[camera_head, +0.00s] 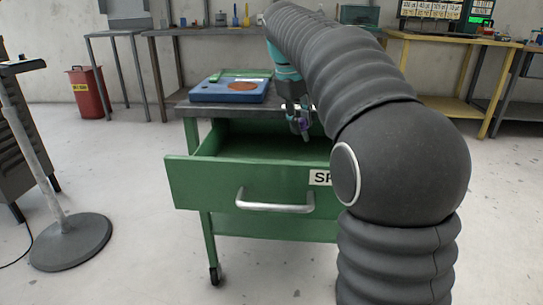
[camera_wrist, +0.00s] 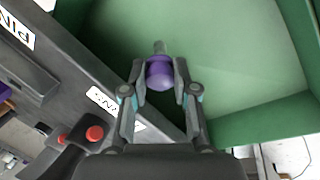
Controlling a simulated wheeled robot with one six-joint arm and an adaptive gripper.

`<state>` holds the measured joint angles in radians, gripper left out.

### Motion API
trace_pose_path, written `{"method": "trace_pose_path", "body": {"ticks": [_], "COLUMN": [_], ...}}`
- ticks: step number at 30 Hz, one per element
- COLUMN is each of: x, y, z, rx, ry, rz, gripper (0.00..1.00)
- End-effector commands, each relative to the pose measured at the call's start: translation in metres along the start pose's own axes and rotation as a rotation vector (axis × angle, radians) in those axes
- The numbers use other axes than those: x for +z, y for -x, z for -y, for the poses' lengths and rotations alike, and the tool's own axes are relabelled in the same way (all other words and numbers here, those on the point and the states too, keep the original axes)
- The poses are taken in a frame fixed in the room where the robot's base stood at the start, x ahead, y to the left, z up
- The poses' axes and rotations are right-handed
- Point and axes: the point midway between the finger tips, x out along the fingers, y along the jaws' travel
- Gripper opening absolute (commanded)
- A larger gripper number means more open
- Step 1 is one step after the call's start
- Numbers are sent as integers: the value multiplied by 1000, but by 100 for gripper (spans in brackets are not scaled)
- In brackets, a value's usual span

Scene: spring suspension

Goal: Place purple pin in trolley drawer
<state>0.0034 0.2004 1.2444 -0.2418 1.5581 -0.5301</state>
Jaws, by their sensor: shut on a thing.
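The purple pin (camera_wrist: 160,73) is between the two fingers of my gripper (camera_wrist: 159,82) in the wrist view, with a grey stem end pointing away. My gripper is shut on it. Behind the pin in that view is the green inside of the trolley drawer (camera_wrist: 235,45). In the head view the drawer (camera_head: 190,186) is pulled open, with a silver handle on its front. My gripper (camera_head: 300,125) shows there over the rear part of the drawer, beside the trolley top. The pin is small and partly hidden there. My arm covers the drawer's right side.
A blue tray (camera_head: 215,92) lies on the trolley top (camera_head: 192,108). A stand with a round base (camera_head: 72,243) is at the left. A red bin (camera_head: 88,92) and workbenches stand along the back wall. The visible part of the drawer floor is empty.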

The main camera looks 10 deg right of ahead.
Motion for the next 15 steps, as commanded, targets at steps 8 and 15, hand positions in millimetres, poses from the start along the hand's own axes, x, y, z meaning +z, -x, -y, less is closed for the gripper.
{"method": "trace_pose_path", "body": {"ticks": [8, 15], "x": [-50, -73], "y": [-26, -36], "z": [36, 52], "rx": [0, 1], "ry": [4, 1], "rz": [0, -1], "gripper": [0, 0]}}
